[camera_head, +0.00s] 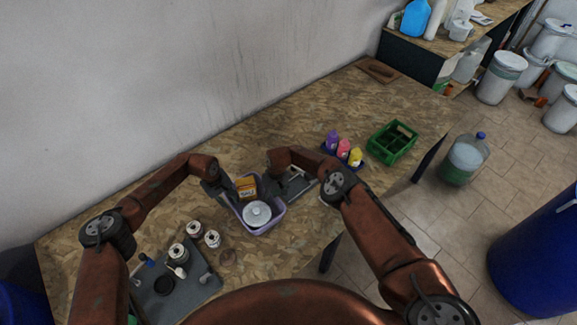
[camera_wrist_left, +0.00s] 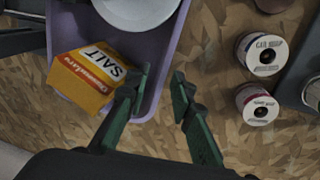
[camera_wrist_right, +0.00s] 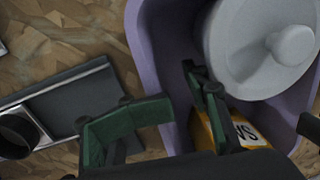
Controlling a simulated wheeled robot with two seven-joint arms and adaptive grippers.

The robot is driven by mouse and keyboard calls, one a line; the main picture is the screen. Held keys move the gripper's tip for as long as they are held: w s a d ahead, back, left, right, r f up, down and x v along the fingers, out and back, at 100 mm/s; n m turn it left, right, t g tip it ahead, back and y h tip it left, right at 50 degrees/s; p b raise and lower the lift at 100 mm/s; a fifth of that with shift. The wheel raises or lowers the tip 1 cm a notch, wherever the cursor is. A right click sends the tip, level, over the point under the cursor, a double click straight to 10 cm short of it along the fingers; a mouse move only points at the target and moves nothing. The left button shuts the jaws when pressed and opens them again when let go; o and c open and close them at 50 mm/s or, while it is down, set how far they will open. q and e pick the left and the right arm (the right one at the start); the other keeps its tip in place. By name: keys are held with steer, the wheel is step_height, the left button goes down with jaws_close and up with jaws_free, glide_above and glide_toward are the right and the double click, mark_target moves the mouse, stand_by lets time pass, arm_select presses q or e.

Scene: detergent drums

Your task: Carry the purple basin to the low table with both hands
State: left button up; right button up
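The purple basin (camera_head: 276,220) stands on the wood-chip table (camera_head: 300,112), holding an orange salt box (camera_head: 246,187) and a white lidded pot (camera_head: 257,213). My left gripper (camera_head: 228,194) is at the basin's left side. In the left wrist view its open fingers (camera_wrist_left: 160,80) lie either side of the basin's wall (camera_wrist_left: 180,25), apart from it. My right gripper (camera_head: 286,190) is at the opposite side. In the right wrist view its fingers (camera_wrist_right: 177,88) are open, with the basin's wall (camera_wrist_right: 146,45) between them. I cannot tell which surface is the low table.
Several spools (camera_head: 195,228) and a grey tray (camera_head: 178,295) lie left of the basin. Coloured bottles (camera_head: 343,148) and a green crate (camera_head: 392,142) stand to the right. A second wood-topped unit (camera_head: 430,50) is at the back right. A jug (camera_head: 465,158) and blue drum (camera_head: 540,255) stand on the floor.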

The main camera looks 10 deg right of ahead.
steer(key=shift+r, duration=0.2)
step_height(320, 180, up, 11)
steer(key=d, duration=0.1)
steer(key=shift+w+r, duration=0.2)
steer(key=shift+w, duration=0.05)
stand_by(0.6)
